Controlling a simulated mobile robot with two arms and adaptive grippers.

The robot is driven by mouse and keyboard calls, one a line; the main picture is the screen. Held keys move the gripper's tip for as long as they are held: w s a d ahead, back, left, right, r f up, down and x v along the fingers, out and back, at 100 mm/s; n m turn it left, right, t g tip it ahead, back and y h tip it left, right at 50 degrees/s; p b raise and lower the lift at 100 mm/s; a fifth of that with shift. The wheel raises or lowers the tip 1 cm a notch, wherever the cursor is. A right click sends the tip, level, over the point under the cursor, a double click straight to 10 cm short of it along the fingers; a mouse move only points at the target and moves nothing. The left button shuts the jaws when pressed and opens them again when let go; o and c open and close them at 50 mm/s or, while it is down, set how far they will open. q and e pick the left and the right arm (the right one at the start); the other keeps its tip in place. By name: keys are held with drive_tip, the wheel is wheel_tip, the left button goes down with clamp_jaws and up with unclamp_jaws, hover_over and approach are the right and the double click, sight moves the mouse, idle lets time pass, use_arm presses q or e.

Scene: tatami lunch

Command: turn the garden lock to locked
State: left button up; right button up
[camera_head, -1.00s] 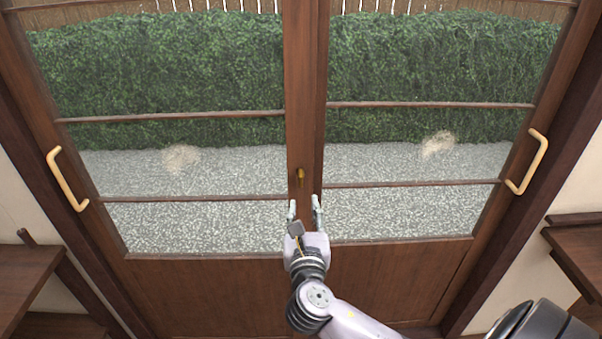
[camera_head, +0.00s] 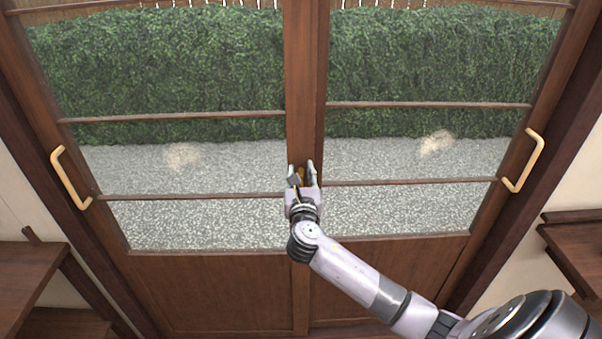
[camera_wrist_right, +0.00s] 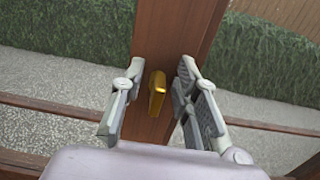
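The garden lock (camera_head: 301,174) is a small brass-coloured turn piece on the dark wooden middle stile of the glass doors. In the right wrist view the lock (camera_wrist_right: 157,93) stands upright, slightly tilted, between the fingers. My right gripper (camera_head: 302,173) is open around it, with one finger on each side. In the right wrist view the right gripper (camera_wrist_right: 156,92) shows gaps between the lock and both fingers, so it appears not to touch them. The lower part of the lock is partly hidden by the gripper in the head view. My left gripper is not in view.
The left door handle (camera_head: 70,178) and the right door handle (camera_head: 525,160) are pale wooden bars, far to either side. A brown wooden shelf (camera_head: 25,285) stands at lower left, another (camera_head: 575,250) at lower right. Gravel and a hedge lie behind the glass.

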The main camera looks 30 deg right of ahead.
drive_tip(key=shift+c, duration=0.3)
clamp_jaws()
